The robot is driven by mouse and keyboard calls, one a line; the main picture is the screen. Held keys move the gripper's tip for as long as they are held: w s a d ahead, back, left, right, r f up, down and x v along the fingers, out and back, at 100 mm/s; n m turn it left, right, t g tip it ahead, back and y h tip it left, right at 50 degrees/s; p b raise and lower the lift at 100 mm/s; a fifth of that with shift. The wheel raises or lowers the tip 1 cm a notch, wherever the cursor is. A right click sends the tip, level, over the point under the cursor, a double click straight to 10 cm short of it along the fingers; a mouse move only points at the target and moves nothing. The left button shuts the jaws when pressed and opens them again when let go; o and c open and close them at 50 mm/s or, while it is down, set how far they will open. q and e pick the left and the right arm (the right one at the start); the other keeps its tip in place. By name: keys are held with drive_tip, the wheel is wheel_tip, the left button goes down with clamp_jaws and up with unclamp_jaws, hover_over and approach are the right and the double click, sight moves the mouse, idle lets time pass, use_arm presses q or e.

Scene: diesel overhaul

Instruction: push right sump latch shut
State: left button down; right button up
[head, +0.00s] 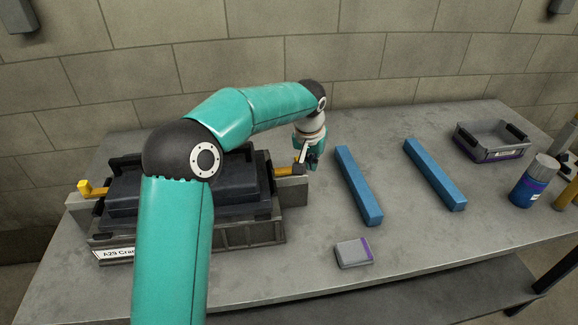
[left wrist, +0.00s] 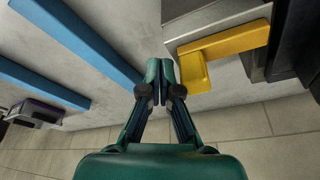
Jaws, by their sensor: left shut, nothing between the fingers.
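The dark sump assembly (head: 240,195) sits on the grey workbench (head: 310,275) at left, partly hidden by my left arm. Its right latch (head: 284,171) is a yellow lever on the right side, partly hidden near my gripper. In the left wrist view the L-shaped yellow latch (left wrist: 228,46) is at upper right. My left gripper (head: 311,166) is shut and empty, just outside the right latch. In the left wrist view its fingertips (left wrist: 160,70) are close beside the latch's short end; I cannot tell whether they touch. My right gripper is not in view.
A second yellow latch (head: 92,189) stands at the assembly's left side. Two blue bars (head: 358,185) (head: 434,174) lie to the right, with a small grey box (head: 354,252) in front. A grey bin (head: 492,141) and a blue can (head: 534,181) stand farther right.

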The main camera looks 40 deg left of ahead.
sight(296, 160)
use_arm(q)
drive_tip(key=shift+s+a, duration=0.15)
drive_tip(key=shift+s, duration=0.05)
idle(0.3)
drive_tip(key=shift+s+a+b, duration=0.8)
drive_tip(key=shift+s+a, duration=0.35)
drive_tip(key=shift+s, duration=0.15)
drive_tip(key=shift+w+d+p, duration=0.3)
drive_tip(key=shift+w+p, duration=0.05)
wheel_tip(296, 160, up, 8)
drive_tip(key=p, duration=0.6)
drive_tip(key=shift+p, duration=0.4)
